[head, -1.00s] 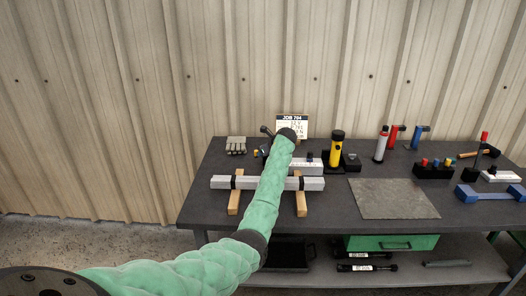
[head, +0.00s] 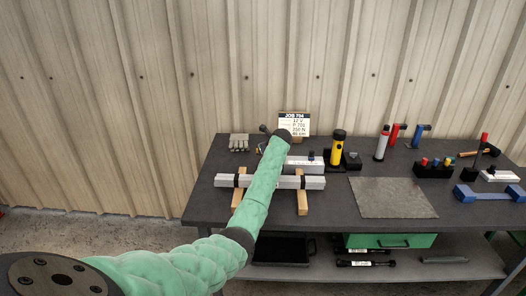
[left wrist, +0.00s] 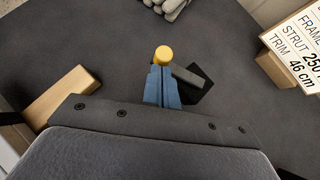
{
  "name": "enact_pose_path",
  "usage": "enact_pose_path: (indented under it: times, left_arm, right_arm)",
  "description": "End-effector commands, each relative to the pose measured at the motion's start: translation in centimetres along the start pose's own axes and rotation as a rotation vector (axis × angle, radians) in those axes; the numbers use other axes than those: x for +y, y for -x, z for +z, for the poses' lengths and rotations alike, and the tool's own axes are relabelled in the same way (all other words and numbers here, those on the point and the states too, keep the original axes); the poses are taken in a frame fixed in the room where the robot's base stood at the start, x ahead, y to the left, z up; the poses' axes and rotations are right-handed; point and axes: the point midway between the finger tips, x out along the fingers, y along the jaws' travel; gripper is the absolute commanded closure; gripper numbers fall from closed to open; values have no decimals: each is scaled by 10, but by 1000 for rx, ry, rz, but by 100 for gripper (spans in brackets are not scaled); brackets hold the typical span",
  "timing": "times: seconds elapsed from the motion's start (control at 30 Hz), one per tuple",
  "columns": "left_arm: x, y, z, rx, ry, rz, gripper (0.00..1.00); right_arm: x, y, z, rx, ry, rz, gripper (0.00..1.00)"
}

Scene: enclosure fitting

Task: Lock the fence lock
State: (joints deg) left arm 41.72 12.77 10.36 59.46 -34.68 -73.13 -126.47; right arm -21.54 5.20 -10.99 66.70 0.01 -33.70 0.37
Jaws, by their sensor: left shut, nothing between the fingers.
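My left gripper (left wrist: 162,88) has blue fingers, pressed together and pointing down over the table. In the head view my arm hides the gripper and most of this spot. A dark handle (head: 265,129) shows just left of my wrist. My right gripper is not in view.
A silver bar (head: 310,183) lies across wooden blocks (head: 303,203) on the dark table (head: 340,215). A job sign (head: 294,122) stands behind my wrist. Grey pieces (head: 239,141) lie at back left.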

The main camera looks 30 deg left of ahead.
Motion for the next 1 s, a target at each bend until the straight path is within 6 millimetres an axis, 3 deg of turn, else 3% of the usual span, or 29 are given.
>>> enact_pose_path:
  times: [0.73, 1.0]
  left_arm:
    - [-11, 8, -7, 0, 0, 1, 100]
    - [-12, 8, -8, 0, 1, 1, 100]
  right_arm:
    - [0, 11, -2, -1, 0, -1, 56]
    - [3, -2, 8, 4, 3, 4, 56]
